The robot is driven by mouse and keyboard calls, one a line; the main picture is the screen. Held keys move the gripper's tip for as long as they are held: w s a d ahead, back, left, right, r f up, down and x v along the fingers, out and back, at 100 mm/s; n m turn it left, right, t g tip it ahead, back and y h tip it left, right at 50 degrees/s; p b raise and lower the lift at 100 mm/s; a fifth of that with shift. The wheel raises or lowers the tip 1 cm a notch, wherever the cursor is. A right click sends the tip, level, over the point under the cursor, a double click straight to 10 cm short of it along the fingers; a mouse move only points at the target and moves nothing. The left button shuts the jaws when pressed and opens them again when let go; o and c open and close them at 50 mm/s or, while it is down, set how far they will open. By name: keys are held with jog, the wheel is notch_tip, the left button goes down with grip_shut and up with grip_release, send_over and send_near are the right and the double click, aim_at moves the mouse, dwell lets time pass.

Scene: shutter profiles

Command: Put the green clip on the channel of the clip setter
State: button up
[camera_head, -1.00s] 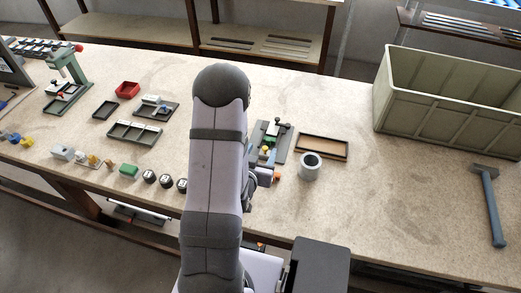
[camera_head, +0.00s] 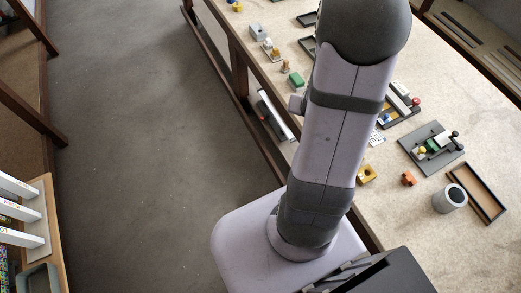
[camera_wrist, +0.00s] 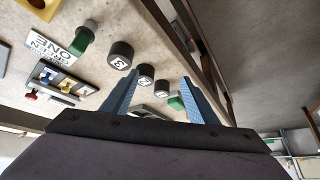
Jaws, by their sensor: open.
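My gripper (camera_wrist: 160,98) is open and empty in the wrist view, its two blue fingers apart above the bench. A green piece (camera_wrist: 78,40) with a round grey end lies beside a card marked GREEN ONE. A green block (camera_wrist: 175,102) shows between the fingers, beyond the knobs; the head view shows it near the bench edge (camera_head: 296,79). I cannot tell which is the clip. A grey plate fixture (camera_head: 432,148) with green and yellow parts and a black knob may be the clip setter; its channel is not clear. My arm hides my gripper in the head view.
Black numbered knobs (camera_wrist: 120,55) stand near the fingers. A red-knobbed fixture (camera_wrist: 60,80) sits beside the card. Open floor (camera_head: 150,150) lies left of the bench.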

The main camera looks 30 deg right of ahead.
jog(key=a+r+n+g+y, duration=0.1)
jog(key=a+r+n+y, duration=0.15)
jog(key=a, duration=0.85)
jog(key=s+a+r+n+g, duration=0.2)
jog(key=s+a+n, duration=0.1)
jog(key=a, duration=0.3)
jog(key=s+a+r+n+g+y, duration=0.1)
jog(key=s+a+n+g, duration=0.1)
jog(key=s+a+n, duration=0.1)
jog(key=s+a, duration=0.1)
jog(key=a, duration=0.1)
jog(key=shift+s+a+r, duration=0.2)
jog(key=shift+a+r, duration=0.2)
